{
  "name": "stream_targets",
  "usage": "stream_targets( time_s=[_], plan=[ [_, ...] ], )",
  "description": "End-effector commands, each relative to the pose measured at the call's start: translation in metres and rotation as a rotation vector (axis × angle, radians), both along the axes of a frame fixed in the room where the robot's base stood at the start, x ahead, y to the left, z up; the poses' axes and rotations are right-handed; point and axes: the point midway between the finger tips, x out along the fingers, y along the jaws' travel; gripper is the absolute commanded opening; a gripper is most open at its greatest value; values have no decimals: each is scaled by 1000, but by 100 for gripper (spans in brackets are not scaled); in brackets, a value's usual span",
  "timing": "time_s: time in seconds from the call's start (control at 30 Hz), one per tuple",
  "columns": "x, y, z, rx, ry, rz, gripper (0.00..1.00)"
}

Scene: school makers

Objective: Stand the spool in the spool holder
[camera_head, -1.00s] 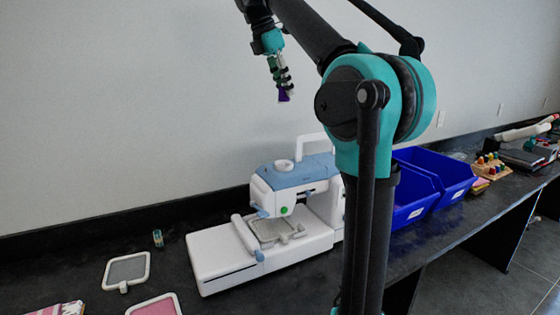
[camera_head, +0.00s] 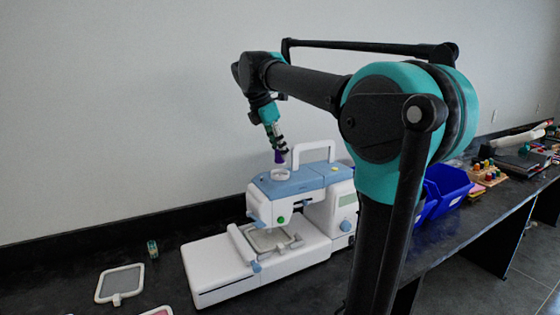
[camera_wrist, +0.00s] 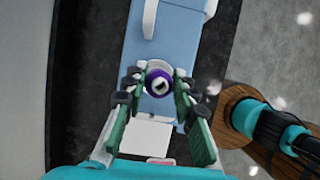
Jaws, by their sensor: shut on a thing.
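My gripper (camera_head: 278,147) is shut on a purple spool (camera_head: 279,158), which points down from the fingertips. In the wrist view the spool (camera_wrist: 158,83) sits between the two green fingers (camera_wrist: 158,88), showing its end with a dark centre. The spool holder, a round white cup (camera_head: 281,174), is on the blue top of the white sewing machine (camera_head: 215,270). The spool is just above the holder in the head view. In the wrist view the holder's white rim (camera_wrist: 158,66) shows partly behind the spool. I cannot tell whether they touch.
A white carry handle (camera_head: 313,147) rises from the machine close to my gripper. Blue bins (camera_head: 450,190) and a wooden rack with small coloured pieces (camera_head: 488,172) stand to the right. A framed hoop (camera_head: 120,284) and a small green item (camera_head: 152,249) lie at left.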

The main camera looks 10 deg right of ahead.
Motion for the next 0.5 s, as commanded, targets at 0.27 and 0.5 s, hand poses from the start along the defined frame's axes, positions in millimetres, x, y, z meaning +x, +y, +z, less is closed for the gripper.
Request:
stream_targets(
  time_s=[0.27,0.5],
  plan=[
    [0,0,-33,0,0,0,5],
    [0,0,-37,0,0,0,5]
  ],
)
